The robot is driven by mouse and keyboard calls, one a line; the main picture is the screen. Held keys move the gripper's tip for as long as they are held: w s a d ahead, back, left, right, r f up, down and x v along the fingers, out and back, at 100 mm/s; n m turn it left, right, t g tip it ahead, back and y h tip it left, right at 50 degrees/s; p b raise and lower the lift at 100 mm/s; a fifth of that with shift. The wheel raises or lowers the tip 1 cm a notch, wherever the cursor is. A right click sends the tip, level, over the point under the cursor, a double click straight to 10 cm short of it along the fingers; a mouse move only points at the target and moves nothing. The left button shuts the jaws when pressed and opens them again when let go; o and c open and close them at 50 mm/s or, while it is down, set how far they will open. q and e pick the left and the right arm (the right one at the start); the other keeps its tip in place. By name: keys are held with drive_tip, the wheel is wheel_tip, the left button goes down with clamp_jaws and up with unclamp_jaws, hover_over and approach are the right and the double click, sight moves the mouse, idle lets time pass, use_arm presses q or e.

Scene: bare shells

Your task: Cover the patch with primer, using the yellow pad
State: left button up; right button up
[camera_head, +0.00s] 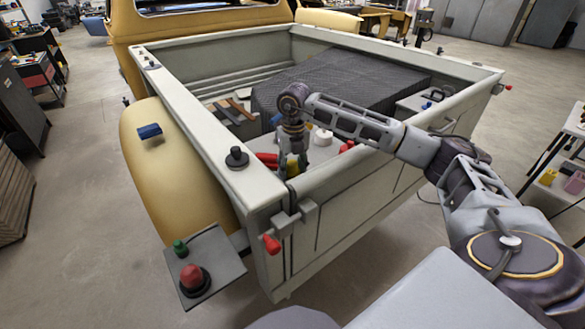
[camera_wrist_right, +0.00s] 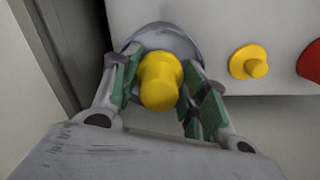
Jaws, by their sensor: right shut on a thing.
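My right gripper (camera_head: 291,165) reaches down into the near corner of the truck bed. In the right wrist view the gripper (camera_wrist_right: 160,97) has its green-padded fingers on both sides of a yellow knob (camera_wrist_right: 160,78) and is shut on it; I take this to be the yellow pad's handle. A grey rounded shape (camera_wrist_right: 184,45) shows around and behind the knob; I cannot tell whether it is the patch or part of the pad. A smaller yellow piece with a round base (camera_wrist_right: 248,63) lies to the right on a pale surface. My left gripper is not in view.
The truck bed's side wall (camera_head: 195,120) and tailgate (camera_head: 345,185) stand close around my right gripper. A dark textured block (camera_head: 340,80) fills much of the bed. A white round item (camera_head: 323,137) stands nearby. A red item (camera_wrist_right: 311,62) is at the wrist view's right edge.

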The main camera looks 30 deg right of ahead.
sight(292, 162)
drive_tip(key=shift+s+f, duration=0.1)
drive_tip(key=shift+r+p, duration=2.2)
drive_tip(key=shift+r, duration=1.35)
